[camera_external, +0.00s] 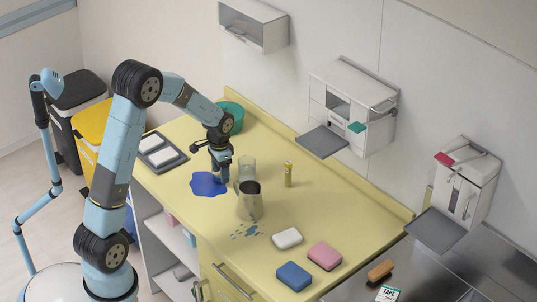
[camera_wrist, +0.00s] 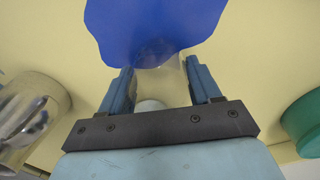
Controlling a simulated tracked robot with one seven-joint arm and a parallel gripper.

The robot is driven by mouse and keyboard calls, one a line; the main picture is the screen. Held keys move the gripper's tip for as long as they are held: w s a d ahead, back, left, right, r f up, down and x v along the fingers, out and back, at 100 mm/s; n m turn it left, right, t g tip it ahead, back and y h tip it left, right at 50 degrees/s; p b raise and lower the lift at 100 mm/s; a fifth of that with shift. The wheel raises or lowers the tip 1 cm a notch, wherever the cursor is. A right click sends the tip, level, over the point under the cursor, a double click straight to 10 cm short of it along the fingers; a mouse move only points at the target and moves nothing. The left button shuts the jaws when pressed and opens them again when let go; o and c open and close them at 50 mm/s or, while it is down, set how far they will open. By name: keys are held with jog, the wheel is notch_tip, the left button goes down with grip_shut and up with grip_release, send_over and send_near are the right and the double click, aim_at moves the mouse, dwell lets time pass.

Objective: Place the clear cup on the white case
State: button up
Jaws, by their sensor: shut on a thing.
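My gripper (camera_external: 221,176) is over the counter, beside the blue patch. In the wrist view my gripper (camera_wrist: 160,85) has its two fingers on either side of a see-through thing, the clear cup (camera_wrist: 158,75), and is shut on it. The cup is faint and its lower part is hard to make out; in the external view my fingers mostly hide it. The white case (camera_external: 287,238) lies flat toward the front of the counter, apart from my gripper, with its top bare.
A clear glass (camera_external: 248,166) and a metal pitcher (camera_external: 250,202) stand right of my gripper. A yellow bottle (camera_external: 288,174) stands beyond. A green bowl (camera_external: 231,118) and grey tray (camera_external: 162,152) lie farther back.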

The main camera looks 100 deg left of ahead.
notch_tip(320, 180, up, 10)
jog(key=w+d+r, duration=0.1)
jog(key=w+d, duration=0.1)
jog(key=d, duration=0.2)
jog(key=w+d+r, duration=0.1)
jog(key=w+d, duration=0.2)
jog(key=d, duration=0.2)
jog(key=w+d+r, duration=0.1)
jog(key=w+d, duration=0.2)
jog(key=d, duration=0.1)
jog(key=shift+w+d, duration=0.15)
jog(key=shift+d, duration=0.2)
jog(key=w+d+r, duration=0.1)
jog(key=d, duration=0.4)
jog(key=w+d+r, duration=0.1)
jog(key=d, duration=0.5)
jog(key=w+d, duration=0.1)
jog(key=d, duration=0.5)
jog(key=shift+d+r, duration=0.25)
jog(key=shift+r, duration=0.15)
send_over(289, 235)
jog(key=f, duration=0.9)
jog(key=shift+s+f, duration=0.2)
jog(key=shift+w+a+f, duration=0.1)
jog(key=shift+w+f, duration=0.05)
jog(key=shift+f, duration=1.65)
